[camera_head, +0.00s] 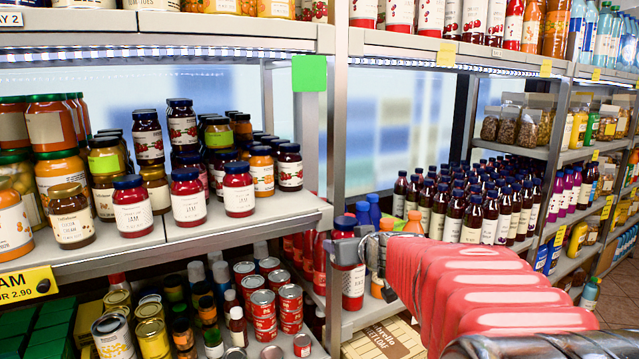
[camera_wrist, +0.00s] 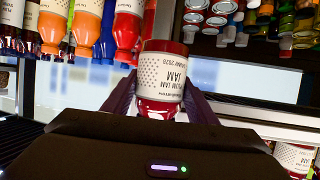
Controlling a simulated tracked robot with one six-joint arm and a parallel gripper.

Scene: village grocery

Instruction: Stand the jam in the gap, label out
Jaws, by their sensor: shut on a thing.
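My gripper (camera_wrist: 160,105) is shut on a plum jam jar (camera_wrist: 160,75), with dark red contents and a pale dotted label. The jar and its label text appear upside down in the wrist view, and the label faces the wrist camera. Three jam jars with blue lids (camera_head: 133,207) (camera_head: 187,197) (camera_head: 239,190) stand along the shelf's front, labels out. Bare shelf (camera_head: 285,214) shows right of them.
A cocoa cream jar (camera_head: 71,215) stands left of the jams, with stacked jars behind. The metal upright (camera_head: 342,120) separates this bay from the dark bottles (camera_head: 475,215). Red cans (camera_head: 264,305) stand below. A yellow price tag (camera_head: 25,286) hangs at the shelf edge.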

